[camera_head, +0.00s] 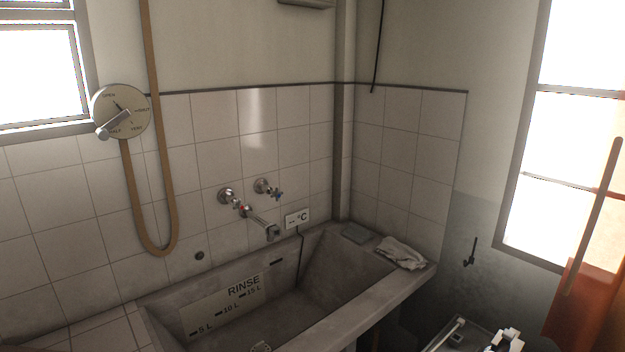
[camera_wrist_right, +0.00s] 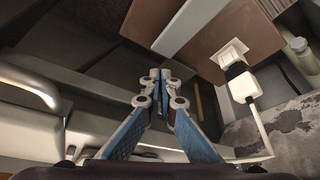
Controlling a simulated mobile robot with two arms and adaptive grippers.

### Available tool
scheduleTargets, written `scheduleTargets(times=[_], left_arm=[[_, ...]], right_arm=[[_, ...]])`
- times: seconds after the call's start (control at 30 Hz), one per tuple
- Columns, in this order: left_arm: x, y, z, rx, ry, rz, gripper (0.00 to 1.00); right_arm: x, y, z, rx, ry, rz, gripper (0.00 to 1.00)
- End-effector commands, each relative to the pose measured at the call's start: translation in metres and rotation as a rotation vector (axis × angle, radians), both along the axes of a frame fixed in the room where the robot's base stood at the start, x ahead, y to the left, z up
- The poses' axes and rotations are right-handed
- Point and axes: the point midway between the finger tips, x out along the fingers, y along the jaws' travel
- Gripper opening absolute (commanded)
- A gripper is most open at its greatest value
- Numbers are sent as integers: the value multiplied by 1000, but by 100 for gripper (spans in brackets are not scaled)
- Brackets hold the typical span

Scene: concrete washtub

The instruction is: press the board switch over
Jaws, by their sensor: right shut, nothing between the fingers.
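In the right wrist view a brown board (camera_wrist_right: 207,22) is at the upper right. A pale square fitting (camera_wrist_right: 229,54) is on it, with a dark block and a white block (camera_wrist_right: 244,88) in line below. I cannot tell for certain which part is the switch, or which way it is set. My right gripper (camera_wrist_right: 160,74) is shut and empty, its fingertips together to the left of the fitting, apart from it in the picture. The board is not clearly visible in the head view. My left gripper is not in view.
A white cord (camera_wrist_right: 262,132) runs down from the white block. A pale bottle (camera_wrist_right: 297,46) stands right of the board. In the head view a concrete washtub (camera_head: 405,284) with taps above stands by the tiled wall. A folded cloth (camera_head: 402,252) lies on its rim.

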Motion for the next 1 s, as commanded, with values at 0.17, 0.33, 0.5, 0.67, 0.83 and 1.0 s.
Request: scheduleTargets(times=[0.17, 0.33, 0.5, 0.67, 0.83, 1.0], left_arm=[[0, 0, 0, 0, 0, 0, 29], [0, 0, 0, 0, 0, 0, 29], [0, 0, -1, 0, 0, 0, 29], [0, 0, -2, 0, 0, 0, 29], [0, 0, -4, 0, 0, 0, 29], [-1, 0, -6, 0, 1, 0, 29]], right_arm=[[0, 0, 0, 0, 0, 0, 0], [0, 0, 0, 0, 0, 0, 0], [0, 0, -1, 0, 0, 0, 0], [0, 0, -4, 0, 0, 0, 0], [0, 0, -8, 0, 0, 0, 0], [0, 0, -11, 0, 0, 0, 0]])
